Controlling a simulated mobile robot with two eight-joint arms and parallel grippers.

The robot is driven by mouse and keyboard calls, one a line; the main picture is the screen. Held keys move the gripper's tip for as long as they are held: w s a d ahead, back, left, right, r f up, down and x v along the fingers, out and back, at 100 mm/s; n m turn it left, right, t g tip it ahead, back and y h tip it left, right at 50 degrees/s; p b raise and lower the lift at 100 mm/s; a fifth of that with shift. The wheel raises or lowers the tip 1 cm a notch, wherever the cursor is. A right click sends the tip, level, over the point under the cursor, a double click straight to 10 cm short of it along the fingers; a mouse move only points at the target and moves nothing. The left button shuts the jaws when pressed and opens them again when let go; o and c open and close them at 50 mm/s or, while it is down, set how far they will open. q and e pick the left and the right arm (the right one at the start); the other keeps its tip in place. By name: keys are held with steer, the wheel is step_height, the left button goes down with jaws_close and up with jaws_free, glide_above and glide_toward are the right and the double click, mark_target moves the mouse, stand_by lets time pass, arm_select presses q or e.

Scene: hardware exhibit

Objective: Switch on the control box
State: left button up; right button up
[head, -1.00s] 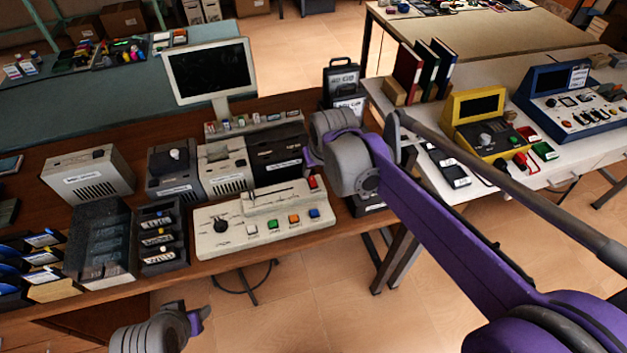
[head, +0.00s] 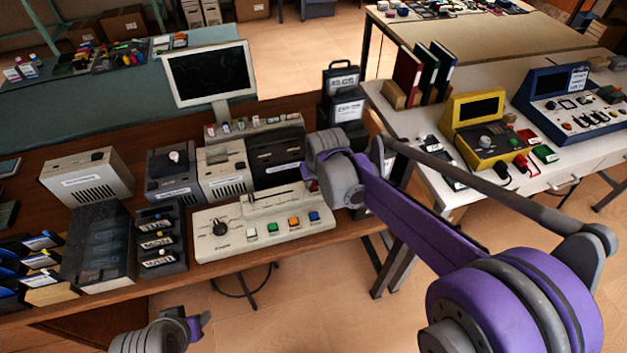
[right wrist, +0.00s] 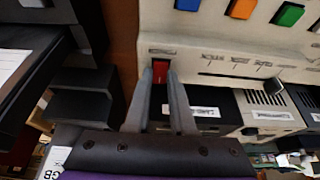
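The control box (head: 262,222) is a pale, low panel with a black knob, coloured buttons and a slider, standing on the brown desk. In the right wrist view its red switch (right wrist: 160,68) sits at the panel's corner. My right gripper (right wrist: 161,76) is open by a narrow gap, its fingertips at the switch, which shows between them; I cannot tell whether they touch it. In the head view the right gripper (head: 309,170) is over the box's right end and hides the switch. Part of my left gripper (head: 200,320) shows low in front of the desk; its fingers are unclear.
Grey boxes (head: 225,168) and a monitor (head: 210,75) stand behind the control box. Dark trays (head: 160,238) stand to its left. A black case (head: 342,80) is at the desk's right end. A yellow device (head: 480,128) is on the white table.

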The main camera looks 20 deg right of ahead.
jaws_close()
steer(key=shift+w+r+g+p, duration=0.15)
steer(key=shift+w+g+p, duration=0.25)
steer(key=shift+g, duration=0.8)
steer(key=shift+w+g, duration=0.25)
steer(key=shift+g, duration=0.85)
steer(key=o, duration=0.7)
jaws_free()
steer(key=shift+c, duration=0.2)
